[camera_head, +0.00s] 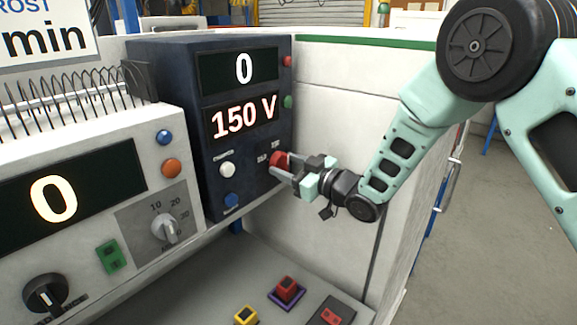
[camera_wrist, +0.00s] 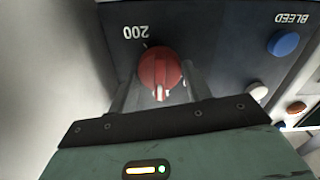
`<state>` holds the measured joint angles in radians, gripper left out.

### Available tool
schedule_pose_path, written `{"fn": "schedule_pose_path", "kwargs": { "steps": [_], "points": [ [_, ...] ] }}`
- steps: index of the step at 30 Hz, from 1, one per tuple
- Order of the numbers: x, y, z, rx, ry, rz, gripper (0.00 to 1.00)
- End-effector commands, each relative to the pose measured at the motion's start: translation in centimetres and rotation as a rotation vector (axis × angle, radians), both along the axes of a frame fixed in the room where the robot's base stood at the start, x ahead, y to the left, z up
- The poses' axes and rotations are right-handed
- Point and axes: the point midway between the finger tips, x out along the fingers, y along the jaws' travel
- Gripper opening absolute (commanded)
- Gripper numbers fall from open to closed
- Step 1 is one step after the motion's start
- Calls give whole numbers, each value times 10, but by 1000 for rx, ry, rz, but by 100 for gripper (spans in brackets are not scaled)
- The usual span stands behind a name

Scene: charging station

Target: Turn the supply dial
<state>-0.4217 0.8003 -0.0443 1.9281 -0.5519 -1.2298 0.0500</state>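The supply dial is a red round knob (camera_head: 278,160) low on the dark blue supply unit (camera_head: 184,110), whose displays read "0" and "150 V". In the wrist view the red dial (camera_wrist: 158,66) shows close up, with a pale pointer mark facing the gripper and an upside-down "200" label beside it. My gripper (camera_head: 282,171) reaches the dial from the right. In the wrist view its two fingers (camera_wrist: 160,85) lie on either side of the dial, very close to it. Whether they press on it, I cannot tell.
A white button (camera_head: 227,169) and a blue button (camera_head: 231,200) sit left of the dial. A grey unit (camera_head: 120,150) with a "0" display stands further left. Red and yellow buttons (camera_head: 286,287) rise from the lower surface. A white wall (camera_head: 335,110) stands close on the right.

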Motion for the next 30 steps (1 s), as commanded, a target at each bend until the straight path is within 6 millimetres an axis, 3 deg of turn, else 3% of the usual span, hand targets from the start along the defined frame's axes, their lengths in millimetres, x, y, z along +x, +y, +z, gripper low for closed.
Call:
{"fn": "schedule_pose_path", "kwargs": {
  "steps": [8,21,30],
  "points": [
    [1,-1,-3,25,31,-2,27],
    [0,-1,-2,292,376,-1,27],
    [0,-1,-1,300,390,0,27]
  ]
}}
